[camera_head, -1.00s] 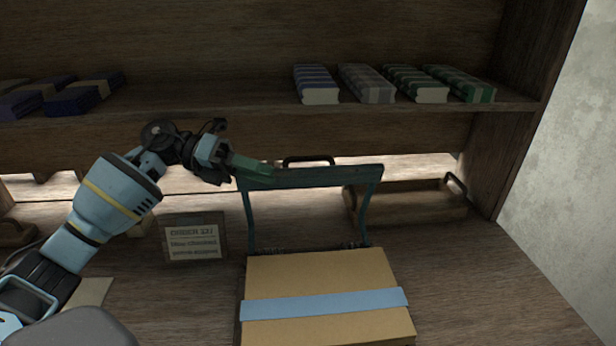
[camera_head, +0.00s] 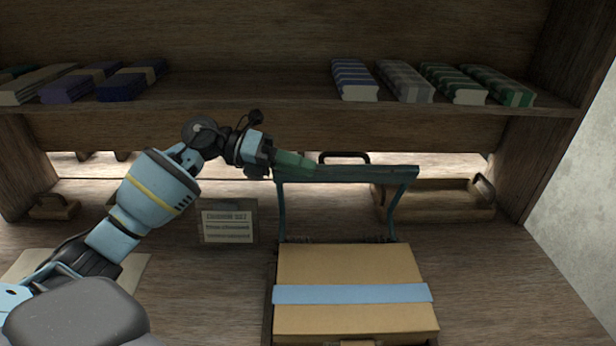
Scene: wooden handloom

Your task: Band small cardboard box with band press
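A small tan cardboard box (camera_head: 348,264) lies flat on the bench in the lower middle, in the band press. A light blue band (camera_head: 352,293) lies across its top from side to side. The teal frame of the band press (camera_head: 398,207) stands raised behind the box, with its crossbar (camera_head: 370,174) level at the top. My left gripper (camera_head: 288,161) is at the left end of that crossbar, overlapping it in the picture. Its fingers are small and dark, so I cannot tell whether they are closed on the bar. My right gripper is not in view.
An order card (camera_head: 227,221) stands left of the press. A wooden tray (camera_head: 438,199) with dark handles sits behind it at right. Folded cloths (camera_head: 403,82) lie on the shelf (camera_head: 290,106) above. A pale sheet (camera_head: 128,268) lies at left. The bench right of the box is clear.

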